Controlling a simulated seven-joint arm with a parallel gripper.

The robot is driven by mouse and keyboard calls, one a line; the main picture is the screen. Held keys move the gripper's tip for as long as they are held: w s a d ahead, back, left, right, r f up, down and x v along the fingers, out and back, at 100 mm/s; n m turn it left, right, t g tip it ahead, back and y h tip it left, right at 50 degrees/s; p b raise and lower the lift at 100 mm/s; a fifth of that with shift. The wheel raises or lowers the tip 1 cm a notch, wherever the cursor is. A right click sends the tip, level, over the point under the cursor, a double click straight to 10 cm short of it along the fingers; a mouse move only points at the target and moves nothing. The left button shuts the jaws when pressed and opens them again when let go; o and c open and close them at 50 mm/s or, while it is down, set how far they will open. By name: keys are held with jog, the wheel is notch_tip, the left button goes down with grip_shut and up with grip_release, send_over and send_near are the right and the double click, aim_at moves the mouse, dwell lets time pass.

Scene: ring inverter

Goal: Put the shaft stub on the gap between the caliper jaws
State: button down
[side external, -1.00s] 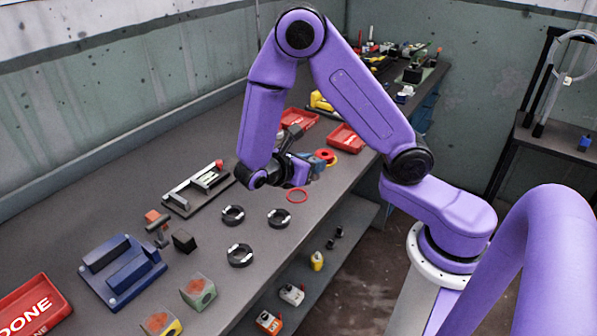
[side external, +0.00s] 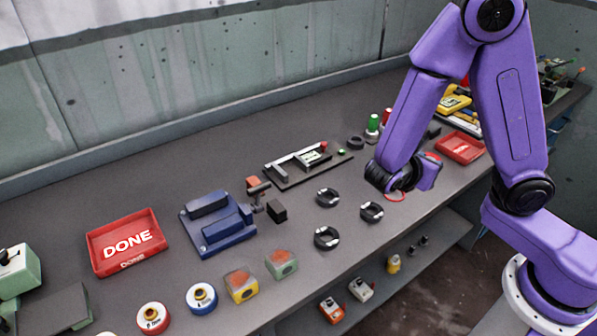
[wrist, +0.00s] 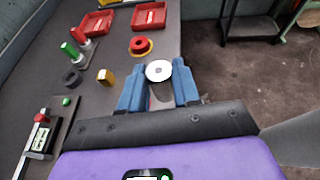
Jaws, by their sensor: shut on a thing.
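In the wrist view, my gripper (wrist: 158,86) has its blue fingers on either side of a round piece with a pale, flat top, which looks like the shaft stub (wrist: 159,70). The stub is held off the bench. In the side external view, the wrist hides the fingers and the stub. The caliper (side external: 307,162), a pale metal frame with a small display and a red knob, lies on a dark base plate. Part of it shows at the left of the wrist view (wrist: 40,133). My gripper is to its right in the side view, apart from it.
Black rings (side external: 327,237) lie in front of the caliper. A blue block fixture (side external: 215,225) and a red DONE tray (side external: 125,243) stand to its left.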

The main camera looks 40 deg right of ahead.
jog(key=w+a+r+n+t+y, duration=0.1)
jog(key=w+a+n+t+y, duration=0.2)
jog(key=w+a+n+t, duration=0.4)
jog(key=w+a+r+n+t+y, duration=0.1)
jog(key=w+a+n+t+y, duration=0.3)
jog(key=w, duration=0.5)
jog(key=shift+g, duration=0.4)
jog(key=w+a+f, duration=0.1)
jog(key=w+f, duration=0.2)
jog(key=w, duration=0.1)
jog(key=w+a+f, duration=0.1)
jog(key=w+f, duration=0.2)
jog(key=w, duration=0.1)
jog(key=w+a+f, duration=0.1)
jog(key=w+f, duration=0.2)
jog(key=w, duration=0.2)
jog(key=shift+a+f, duration=0.15)
jog(key=shift+f, duration=0.05)
jog(key=shift+w+f, duration=0.3)
jog(key=shift+f, duration=1.55)
jog(key=shift+f, duration=0.15)
jog(key=c, duration=0.8)
grip_release()
